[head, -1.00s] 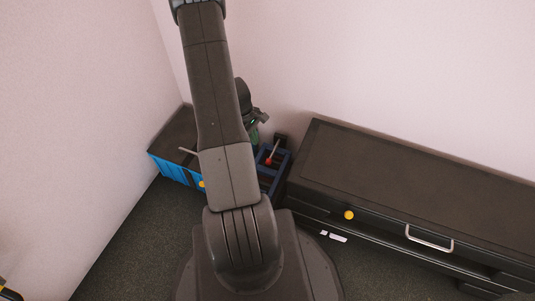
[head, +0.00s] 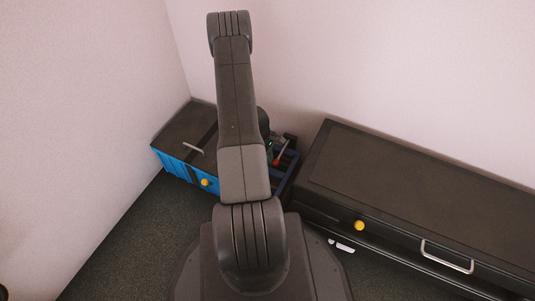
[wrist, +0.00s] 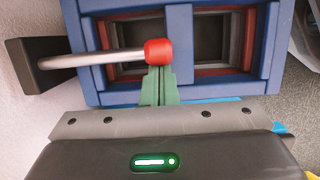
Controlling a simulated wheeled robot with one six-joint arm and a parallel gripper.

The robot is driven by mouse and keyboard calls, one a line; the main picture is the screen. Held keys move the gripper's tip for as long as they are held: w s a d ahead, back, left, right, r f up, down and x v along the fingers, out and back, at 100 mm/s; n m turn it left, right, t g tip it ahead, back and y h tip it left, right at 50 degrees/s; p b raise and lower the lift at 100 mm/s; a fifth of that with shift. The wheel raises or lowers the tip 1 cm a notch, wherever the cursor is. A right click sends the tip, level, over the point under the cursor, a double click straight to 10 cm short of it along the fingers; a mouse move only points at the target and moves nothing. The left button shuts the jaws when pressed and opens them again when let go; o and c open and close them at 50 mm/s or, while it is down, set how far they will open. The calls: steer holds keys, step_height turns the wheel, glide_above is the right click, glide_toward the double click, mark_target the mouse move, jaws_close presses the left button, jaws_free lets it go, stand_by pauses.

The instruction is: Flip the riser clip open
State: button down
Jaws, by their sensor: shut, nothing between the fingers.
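The riser clip appears to be a pale metal lever with a red end cap (wrist: 158,52). It runs from a dark block (wrist: 38,65) at the left of the wrist view across a blue frame (wrist: 225,88). The red cap also shows in the head view (head: 277,162), just right of my arm. My gripper (wrist: 159,75) has its green fingers together and empty, with the tips right at the lower side of the red cap. I cannot tell whether they touch it. In the head view my arm hides the fingers.
A blue cabinet (head: 178,166) with a dark top, handle and yellow knob (head: 205,182) stands left of the frame. A long black cabinet (head: 420,190) stands at right, with a yellow knob (head: 359,226). White pieces (head: 342,247) lie by its foot. Walls close the back and left.

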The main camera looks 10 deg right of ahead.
steer(key=shift+s+d+f, duration=0.1)
steer(key=shift+f, duration=0.4)
steer(key=shift+r, duration=0.2)
